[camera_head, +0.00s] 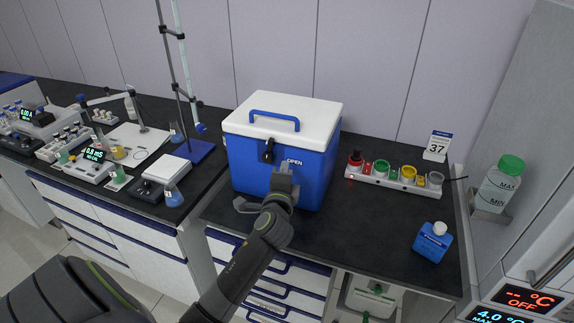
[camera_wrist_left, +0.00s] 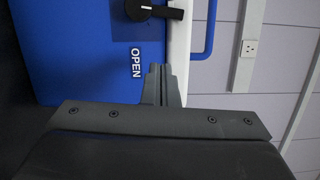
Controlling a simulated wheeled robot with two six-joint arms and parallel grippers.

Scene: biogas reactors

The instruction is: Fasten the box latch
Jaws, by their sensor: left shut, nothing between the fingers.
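The box is a blue cooler (camera_head: 245,165) with a shut white lid (camera_head: 315,110) and a blue carry handle, standing on the dark bench. Its black latch (camera_head: 268,152) is on the front face near the lid seam. In the left wrist view the latch (camera_wrist_left: 150,11) has a round pivot on the blue wall and a lever reaching onto the white lid edge. The word OPEN is printed beside it. My left gripper (camera_head: 284,168) is shut and empty in front of the box, to the right of and below the latch. In the wrist view its fingertips (camera_wrist_left: 160,70) are apart from the latch.
A white rack (camera_head: 385,182) with coloured caps stands right of the box, with a blue bottle (camera_head: 433,241) nearer the front edge. A stand with a blue base (camera_head: 195,150) and glassware are on the left. The bench between box and blue bottle is clear.

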